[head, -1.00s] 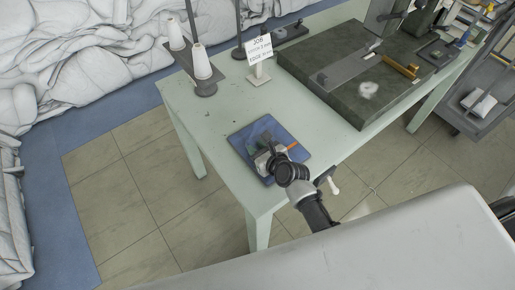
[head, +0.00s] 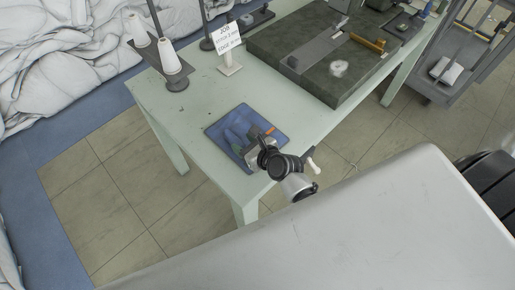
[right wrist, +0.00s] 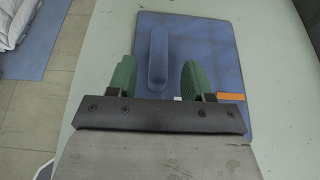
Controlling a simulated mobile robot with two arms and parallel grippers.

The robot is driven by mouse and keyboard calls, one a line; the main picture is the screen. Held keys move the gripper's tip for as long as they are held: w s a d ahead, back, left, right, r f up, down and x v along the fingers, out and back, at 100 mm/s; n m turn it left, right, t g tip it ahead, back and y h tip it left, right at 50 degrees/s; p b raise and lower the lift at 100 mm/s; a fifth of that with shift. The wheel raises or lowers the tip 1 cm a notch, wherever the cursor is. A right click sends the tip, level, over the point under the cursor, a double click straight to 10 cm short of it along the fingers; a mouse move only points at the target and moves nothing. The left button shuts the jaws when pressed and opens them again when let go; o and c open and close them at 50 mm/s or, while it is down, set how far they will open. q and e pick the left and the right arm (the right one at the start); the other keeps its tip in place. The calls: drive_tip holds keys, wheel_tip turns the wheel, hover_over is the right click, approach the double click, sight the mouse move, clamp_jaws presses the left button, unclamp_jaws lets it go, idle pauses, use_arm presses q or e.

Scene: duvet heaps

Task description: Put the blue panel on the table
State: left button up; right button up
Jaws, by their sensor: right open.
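The blue panel (head: 234,121) lies flat on the pale green table (head: 190,108), near its front left end. It has a raised blue handle and an orange tag at one edge. My right gripper (head: 252,139) is over the panel's near right part and hides some of it. In the right wrist view the panel (right wrist: 205,40) is below the open green fingers (right wrist: 159,80). The handle (right wrist: 158,58) stands between and beyond the fingertips, nearer the left finger, and the fingers are not closed on it. My left gripper is not in view.
A dark slab (head: 300,75) with tools covers the table's middle. A job sign (head: 229,50) and white thread cones (head: 170,58) stand at the back. White duvet heaps (head: 60,55) lie beyond on the left. A grey cart (head: 450,60) stands at right.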

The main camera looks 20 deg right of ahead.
drive_tip(key=v, duration=0.7)
drive_tip(key=shift+s, duration=0.15)
